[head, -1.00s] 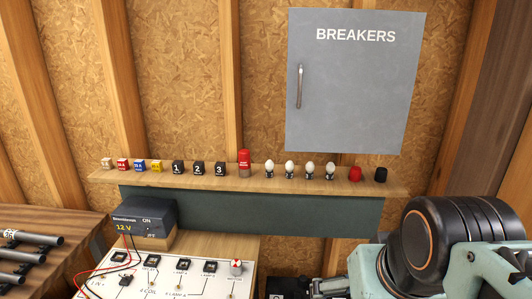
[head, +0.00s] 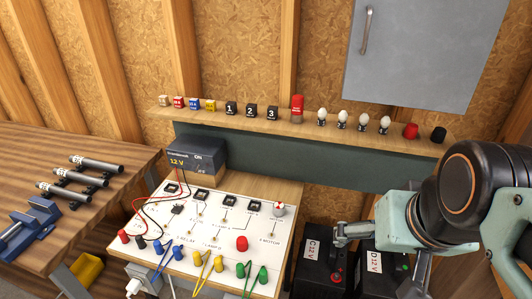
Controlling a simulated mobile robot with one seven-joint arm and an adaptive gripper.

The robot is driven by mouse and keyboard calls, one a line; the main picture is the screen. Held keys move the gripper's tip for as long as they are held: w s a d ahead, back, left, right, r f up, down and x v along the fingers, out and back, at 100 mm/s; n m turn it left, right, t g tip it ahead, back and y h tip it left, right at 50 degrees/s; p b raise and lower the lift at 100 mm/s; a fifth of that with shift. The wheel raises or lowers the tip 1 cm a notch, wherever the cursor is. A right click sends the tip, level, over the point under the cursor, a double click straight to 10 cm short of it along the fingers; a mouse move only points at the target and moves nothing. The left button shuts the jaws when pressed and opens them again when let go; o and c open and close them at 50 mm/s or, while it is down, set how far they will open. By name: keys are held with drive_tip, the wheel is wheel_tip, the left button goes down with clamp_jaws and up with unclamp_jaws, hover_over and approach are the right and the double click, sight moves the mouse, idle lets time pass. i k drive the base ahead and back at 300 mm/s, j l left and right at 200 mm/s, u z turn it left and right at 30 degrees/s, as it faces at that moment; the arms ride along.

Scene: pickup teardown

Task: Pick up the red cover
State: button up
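A small red cover (head: 410,131), shaped like a short cap, sits near the right end of the wooden shelf in the head view, just left of a similar black cap (head: 438,135). My arm reaches in from the right edge. A grey part at its far end, which seems to be my gripper (head: 343,237), is over the batteries, below and left of the red cover and well apart from it. Its fingers are too small and unclear to tell whether they are open. Nothing visibly touches the red cover.
Below stand a wired test panel (head: 215,205) with a red button (head: 242,243), and two batteries (head: 318,260). A grey breaker cabinet (head: 425,55) hangs above.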

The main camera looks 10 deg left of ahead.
sight(242, 242)
drive_tip(key=j+u, duration=0.25)
drive_tip(key=u, duration=0.15)
drive_tip(key=i+j+u, duration=0.1)
drive_tip(key=u, duration=0.3)
drive_tip(key=j+z, duration=0.25)
drive_tip(key=j, duration=0.15)
drive_tip(key=j+z, duration=0.25)
drive_tip(key=k+j, duration=0.1)
drive_tip(key=k, duration=0.3)
